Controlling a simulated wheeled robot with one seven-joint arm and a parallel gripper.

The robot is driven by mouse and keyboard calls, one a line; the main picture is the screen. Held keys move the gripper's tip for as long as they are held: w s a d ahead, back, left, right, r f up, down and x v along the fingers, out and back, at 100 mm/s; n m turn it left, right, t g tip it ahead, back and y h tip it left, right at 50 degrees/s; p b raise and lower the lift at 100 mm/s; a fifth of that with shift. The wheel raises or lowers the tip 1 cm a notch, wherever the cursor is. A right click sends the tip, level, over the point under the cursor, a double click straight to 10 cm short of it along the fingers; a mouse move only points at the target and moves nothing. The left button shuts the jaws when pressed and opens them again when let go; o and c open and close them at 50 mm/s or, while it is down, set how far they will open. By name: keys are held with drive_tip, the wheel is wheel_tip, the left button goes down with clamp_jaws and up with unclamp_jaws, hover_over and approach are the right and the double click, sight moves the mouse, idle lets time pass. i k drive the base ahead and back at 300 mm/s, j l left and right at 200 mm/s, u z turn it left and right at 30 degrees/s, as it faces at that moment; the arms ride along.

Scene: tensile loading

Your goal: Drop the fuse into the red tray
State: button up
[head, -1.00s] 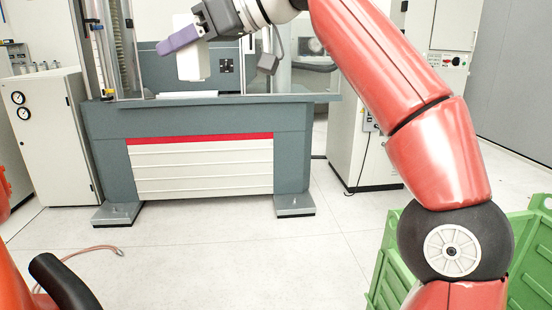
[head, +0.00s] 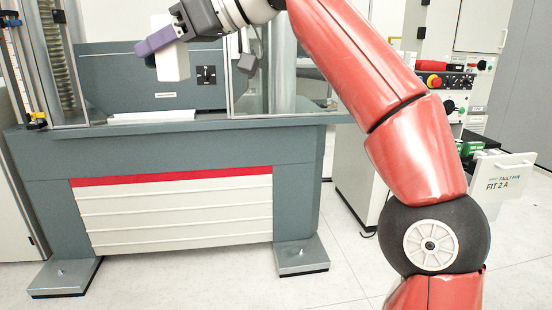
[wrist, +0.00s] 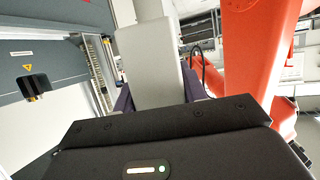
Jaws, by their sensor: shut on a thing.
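My gripper (head: 158,42) has purple fingers and is shut on a pale, block-shaped thing, taken as the fuse (head: 171,62). The fuse hangs upright in the air in front of the grey testing machine. In the wrist view the fuse (wrist: 153,70) stands up between the two fingers.
The grey machine bench (head: 180,150) fills the left and middle. At the right stand a control cabinet (head: 450,100) with knobs and a pale panel marked "FIT 2 A" (head: 503,176), with green things beside it. Floor (head: 200,285) in front is clear.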

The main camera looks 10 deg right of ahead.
sight(428, 70)
drive_tip(key=i+z, duration=0.5)
drive_tip(key=i+j+z, duration=0.1)
drive_tip(key=i+z, duration=0.4)
drive_tip(key=i+j+z, duration=0.5)
drive_tip(key=i+l+z, duration=0.1)
drive_tip(key=i, duration=0.35)
drive_tip(key=i+l+z, duration=0.1)
drive_tip(key=i+l, duration=0.15)
drive_tip(key=i, duration=0.25)
drive_tip(key=i+l+z, duration=0.1)
drive_tip(key=i, duration=0.35)
drive_tip(key=i+j+z, duration=0.1)
drive_tip(key=i+j, duration=0.25)
drive_tip(key=i, duration=0.2)
drive_tip(key=i+j, duration=0.4)
drive_tip(key=i+z, duration=0.05)
drive_tip(key=i, duration=0.05)
